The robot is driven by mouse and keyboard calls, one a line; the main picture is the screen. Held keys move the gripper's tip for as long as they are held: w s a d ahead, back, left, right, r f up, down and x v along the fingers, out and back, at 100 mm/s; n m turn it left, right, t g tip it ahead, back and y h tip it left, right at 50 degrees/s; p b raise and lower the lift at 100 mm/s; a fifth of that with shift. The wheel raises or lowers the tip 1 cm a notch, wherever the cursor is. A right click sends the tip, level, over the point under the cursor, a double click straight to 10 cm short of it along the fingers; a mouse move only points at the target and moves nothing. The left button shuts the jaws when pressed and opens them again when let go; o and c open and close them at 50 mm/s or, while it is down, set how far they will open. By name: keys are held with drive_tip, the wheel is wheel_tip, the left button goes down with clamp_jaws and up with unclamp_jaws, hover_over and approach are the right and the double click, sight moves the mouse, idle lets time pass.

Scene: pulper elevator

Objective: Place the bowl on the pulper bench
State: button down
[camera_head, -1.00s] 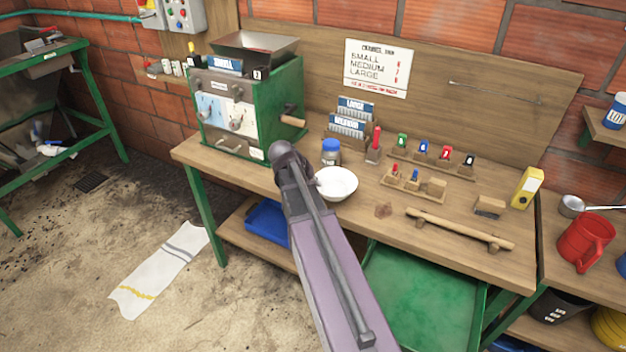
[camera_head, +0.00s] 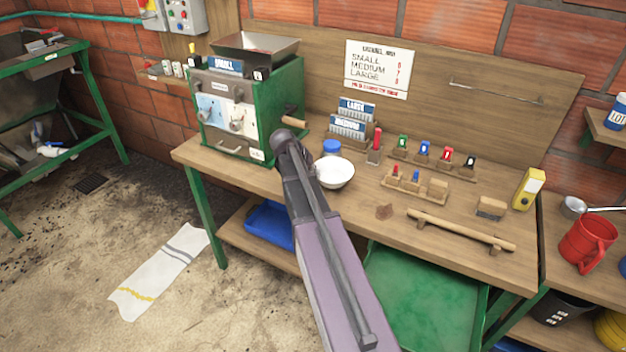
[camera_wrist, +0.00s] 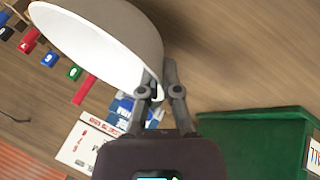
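The white bowl (camera_head: 335,173) is beside the end of my arm in the head view, over the left-middle part of the wooden pulper bench (camera_head: 455,203). In the wrist view the bowl (camera_wrist: 100,45) is large and tilted at the upper left. My gripper (camera_wrist: 162,82) is closed on its rim, with a finger on either side of the wall. The bowl appears held above the bench top; the exact gap cannot be told. My own arm hides the gripper's fingers in the head view.
The green pulper (camera_head: 250,105) stands at the bench's left end. A blue-lidded jar (camera_head: 331,147) is just behind the bowl, partly hidden. A tag rack (camera_head: 430,160), small block rack (camera_head: 415,187) and wooden rail (camera_head: 460,228) lie to the right. The front-middle bench top is mostly clear.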

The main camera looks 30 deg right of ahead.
drive_tip(key=shift+w+f+b, duration=0.15)
drive_tip(key=shift+f+b, duration=1.6)
drive_tip(key=shift+f, duration=0.05)
drive_tip(key=shift+d, duration=0.1)
drive_tip(key=shift+f, duration=0.15)
drive_tip(key=c, duration=0.8)
unclamp_jaws()
drive_tip(key=shift+r, duration=0.3)
drive_tip(key=p+v, duration=0.2)
drive_tip(key=shift+r, duration=0.25)
drive_tip(key=p+v, duration=0.8)
drive_tip(key=v, duration=0.1)
drive_tip(key=shift+a, duration=0.3)
